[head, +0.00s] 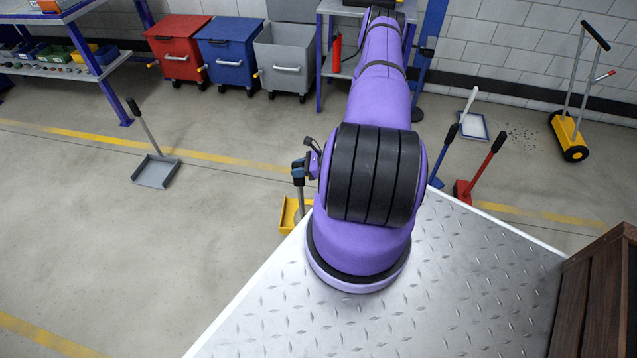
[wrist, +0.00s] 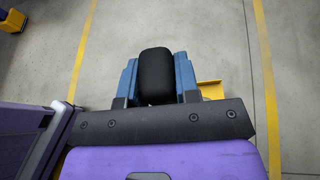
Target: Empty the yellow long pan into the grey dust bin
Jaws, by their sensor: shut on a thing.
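The yellow long pan (head: 290,214) is just left of my arm in the head view, partly hidden by the arm and the white platform edge. Its upright grey handle has a dark grip at the top. My gripper (head: 298,172) is at that grip. In the wrist view the blue fingers of my gripper (wrist: 157,78) are shut on the black grip from both sides, and a bit of the yellow pan (wrist: 212,90) shows beyond the right finger. The pan's contents are not visible. The grey dust bin (head: 287,58) stands by the wall with its lid up.
A blue bin (head: 232,56) and a red bin (head: 178,48) stand left of the grey one, lids shut. A grey long-handled pan (head: 156,172) stands on the left floor. A shelf unit (head: 344,66) stands right of the grey bin. Floor before the bins is mostly clear.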

